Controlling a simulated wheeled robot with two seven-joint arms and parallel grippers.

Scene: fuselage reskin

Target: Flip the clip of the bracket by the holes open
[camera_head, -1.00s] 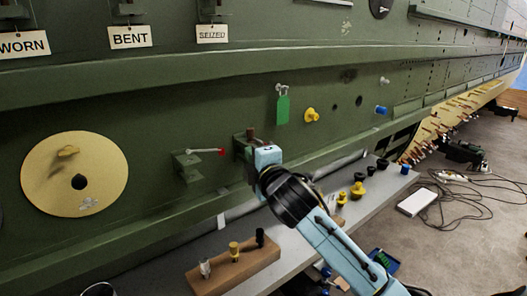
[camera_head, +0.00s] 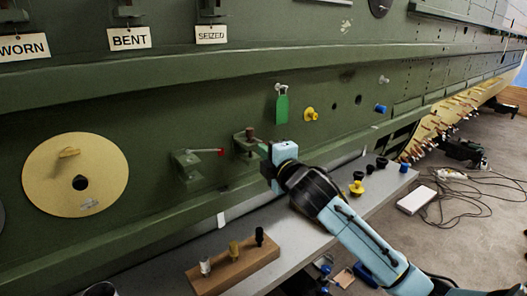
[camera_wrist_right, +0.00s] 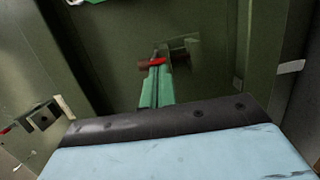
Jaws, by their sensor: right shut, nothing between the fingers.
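The green bracket (camera_head: 243,148) nearest the holes (camera_head: 335,107) sits on the fuselage wall. Its red-brown clip end (camera_head: 250,132) stands up at the top of the bracket. In the right wrist view a red piece (camera_wrist_right: 150,63) shows beside a green bracket (camera_wrist_right: 182,52), just beyond my fingertips. My right gripper (camera_head: 264,150) is shut and empty, just right of and below the bracket. Its green fingers also show in the right wrist view (camera_wrist_right: 156,84); whether they touch the clip is unclear. My left gripper is out of view.
A second bracket (camera_head: 185,165) with a red-tipped lever (camera_head: 207,151) is to the left. A green tag (camera_head: 282,108) and yellow knob (camera_head: 311,114) are above right. Below, a grey shelf (camera_head: 290,240) holds a wooden block (camera_head: 232,268) with pegs and several knobs.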

